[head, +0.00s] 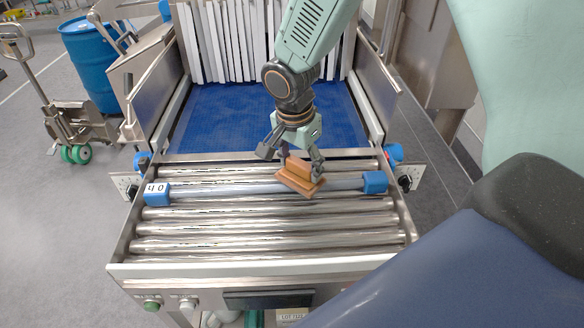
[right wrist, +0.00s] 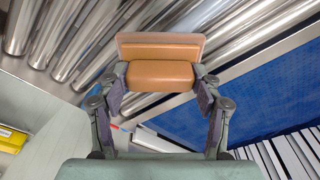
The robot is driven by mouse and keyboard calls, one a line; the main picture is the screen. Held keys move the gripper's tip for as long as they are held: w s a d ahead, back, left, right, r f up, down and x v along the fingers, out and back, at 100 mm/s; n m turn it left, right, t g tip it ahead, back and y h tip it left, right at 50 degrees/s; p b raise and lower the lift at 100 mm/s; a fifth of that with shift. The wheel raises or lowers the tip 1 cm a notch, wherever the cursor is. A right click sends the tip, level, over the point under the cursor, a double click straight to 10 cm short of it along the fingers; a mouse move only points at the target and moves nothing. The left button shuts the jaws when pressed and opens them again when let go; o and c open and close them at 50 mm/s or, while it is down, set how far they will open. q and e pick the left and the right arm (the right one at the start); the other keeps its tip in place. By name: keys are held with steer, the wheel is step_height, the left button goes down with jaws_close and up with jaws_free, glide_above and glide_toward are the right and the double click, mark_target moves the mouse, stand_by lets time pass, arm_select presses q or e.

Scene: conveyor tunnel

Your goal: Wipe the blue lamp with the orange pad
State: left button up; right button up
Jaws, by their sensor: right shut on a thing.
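The blue lamp (head: 231,188) is a long grey tube with blue end caps, lying across the metal rollers; its left cap bears the label "40". My right gripper (head: 300,164) is shut on the orange pad (head: 300,182), an orange block with a ridge-like grip and a flat base. The pad is over the lamp, right of the tube's middle, and hides part of it. I cannot tell whether pad and tube touch. In the right wrist view the pad (right wrist: 160,74) sits between both fingers. My left gripper is not in view.
The roller conveyor (head: 270,245) has side rails and a front panel with buttons. Behind the rollers is a blue belt (head: 225,115) leading to white strip curtains (head: 232,40). A blue drum (head: 88,60) and a pallet truck (head: 70,125) stand at the left.

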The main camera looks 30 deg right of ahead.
steer(key=shift+s+d+f, duration=0.15)
steer(key=shift+s+f, duration=0.05)
steer(key=shift+s, duration=0.15)
steer(key=shift+s+d+b, duration=0.3)
steer(key=shift+d+b, duration=0.15)
steer(key=shift+d, duration=0.2)
steer(key=shift+s+d+b, duration=0.25)
steer(key=shift+d+b, duration=0.2)
steer(key=shift+d, duration=0.2)
steer(key=shift+s+d+r, duration=0.1)
steer(key=shift+s+d, duration=0.15)
steer(key=shift+d, duration=0.1)
steer(key=shift+s+d+b, duration=0.25)
steer(key=shift+d+b, duration=0.45)
steer(key=shift+s+d+r+b, duration=0.1)
steer(key=shift+s+d+b, duration=0.15)
steer(key=shift+d, duration=0.25)
steer(key=shift+s+d+b, duration=0.1)
steer(key=shift+s+d, duration=0.15)
steer(key=shift+d, duration=0.25)
steer(key=shift+w+r, duration=0.1)
steer(key=shift+r+p, duration=1)
steer(key=shift+r, duration=0.3)
steer(key=shift+r+p, duration=1.15)
steer(key=shift+r, duration=0.6)
